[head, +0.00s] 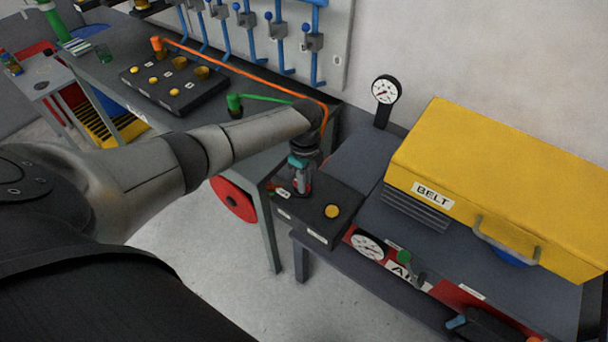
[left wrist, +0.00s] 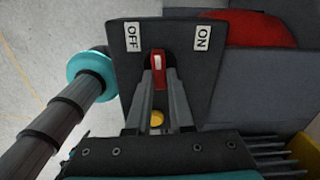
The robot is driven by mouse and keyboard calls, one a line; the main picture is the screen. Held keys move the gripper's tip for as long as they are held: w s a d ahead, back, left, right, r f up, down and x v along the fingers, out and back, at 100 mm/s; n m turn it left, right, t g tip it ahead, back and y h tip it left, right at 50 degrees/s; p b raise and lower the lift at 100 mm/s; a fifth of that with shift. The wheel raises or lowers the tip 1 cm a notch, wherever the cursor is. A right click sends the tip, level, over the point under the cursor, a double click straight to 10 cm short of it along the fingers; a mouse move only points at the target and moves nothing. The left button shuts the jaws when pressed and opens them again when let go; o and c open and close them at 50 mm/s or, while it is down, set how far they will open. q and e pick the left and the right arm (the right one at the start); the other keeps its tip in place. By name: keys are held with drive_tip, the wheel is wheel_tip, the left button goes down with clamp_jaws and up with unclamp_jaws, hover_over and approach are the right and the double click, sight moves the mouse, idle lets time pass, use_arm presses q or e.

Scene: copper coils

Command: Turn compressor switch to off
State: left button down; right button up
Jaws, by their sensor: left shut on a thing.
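The compressor switch is a red lever with a white stripe (left wrist: 158,72) on a dark box (left wrist: 190,93). In the left wrist view, an OFF label (left wrist: 132,36) is at the left of the box and an ON label (left wrist: 203,38) at the right. The lever stands between the two labels. My left gripper (left wrist: 160,88) is shut on the lever. In the head view the left gripper (head: 302,186) is over the dark box (head: 313,225), and the lever is mostly hidden there. My right gripper is not in view.
A yellow button (head: 332,211) sits on the same box. A yellow BELT cover (head: 500,180) with a handle is to the right. A round gauge (head: 367,245) is on the front, and another gauge (head: 386,90) stands behind. A workbench (head: 110,70) is at the left.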

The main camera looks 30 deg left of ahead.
use_arm(q)
drive_tip(key=n+p, duration=0.1)
drive_tip(key=n, duration=0.2)
drive_tip(key=shift+w+r, duration=0.1)
drive_tip(key=shift+w+a+n+p, duration=0.15)
drive_tip(key=shift+n+p, duration=0.8)
drive_tip(key=shift+n, duration=1.05)
drive_tip(key=c, duration=0.8)
unclamp_jaws()
wheel_tip(320, 180, up, 15)
drive_tip(key=p, duration=0.2)
